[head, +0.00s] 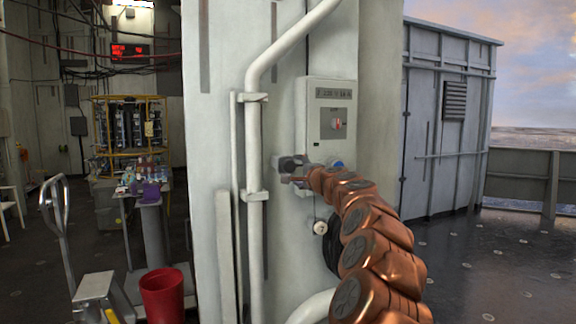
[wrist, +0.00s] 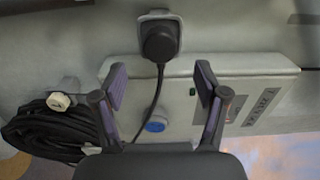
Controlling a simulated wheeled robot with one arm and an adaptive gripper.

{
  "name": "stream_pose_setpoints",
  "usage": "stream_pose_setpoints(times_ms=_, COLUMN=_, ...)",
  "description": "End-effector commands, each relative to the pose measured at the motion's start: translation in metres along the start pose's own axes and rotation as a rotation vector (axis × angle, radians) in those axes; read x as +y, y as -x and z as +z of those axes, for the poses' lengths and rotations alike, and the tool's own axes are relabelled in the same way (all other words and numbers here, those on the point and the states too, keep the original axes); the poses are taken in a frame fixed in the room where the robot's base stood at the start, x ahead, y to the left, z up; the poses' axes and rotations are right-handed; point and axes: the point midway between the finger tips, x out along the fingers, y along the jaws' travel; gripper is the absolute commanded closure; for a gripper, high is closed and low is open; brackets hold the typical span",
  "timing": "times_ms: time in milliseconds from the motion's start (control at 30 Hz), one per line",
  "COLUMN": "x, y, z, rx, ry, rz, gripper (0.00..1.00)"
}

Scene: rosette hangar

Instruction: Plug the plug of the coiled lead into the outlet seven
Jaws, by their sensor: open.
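A black round plug (wrist: 160,42) sits in a grey outlet (wrist: 157,14) on the wall in the wrist view. Its black cord runs from it between my fingers and disappears behind my gripper body. The coiled black lead (wrist: 40,135) hangs at the left of the wrist view. It shows in part behind my arm in the head view (head: 331,250). My gripper (wrist: 160,88) is open, its fingers spread either side of the cord, with the plug beyond their tips and nothing held. In the head view a dark outlet fitting (head: 291,163) is beside my gripper. I cannot read an outlet number.
A grey switch box (head: 322,100) is mounted above my gripper. A blue cap (head: 336,163) sits below it. A cream round peg (head: 320,228) is by the coil. A white vertical pipe (head: 254,150) runs left of the outlet. A red bucket (head: 163,295) stands lower left.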

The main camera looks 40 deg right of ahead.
Motion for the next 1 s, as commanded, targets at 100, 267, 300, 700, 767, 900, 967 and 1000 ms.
stream_pose_setpoints(times_ms=100, x=-0.002, y=-0.012, z=0.001, rx=0.000, ry=0.001, rz=0.001, gripper=0.27)
stream_pose_setpoints(times_ms=267, x=-0.001, y=-0.028, z=0.001, rx=-0.002, ry=0.001, rz=0.003, gripper=0.27)
stream_pose_setpoints(times_ms=300, x=-0.001, y=-0.031, z=0.001, rx=-0.002, ry=0.001, rz=0.002, gripper=0.27)
stream_pose_setpoints(times_ms=700, x=-0.003, y=-0.062, z=0.001, rx=-0.002, ry=0.001, rz=-0.001, gripper=0.27)
stream_pose_setpoints(times_ms=767, x=-0.002, y=-0.065, z=0.001, rx=-0.002, ry=0.000, rz=0.000, gripper=0.27)
stream_pose_setpoints(times_ms=900, x=0.000, y=-0.069, z=0.001, rx=-0.002, ry=-0.001, rz=0.002, gripper=0.27)
stream_pose_setpoints(times_ms=967, x=0.001, y=-0.070, z=0.001, rx=-0.002, ry=-0.001, rz=0.001, gripper=0.27)
stream_pose_setpoints(times_ms=1000, x=0.001, y=-0.070, z=0.001, rx=-0.002, ry=-0.001, rz=0.001, gripper=0.27)
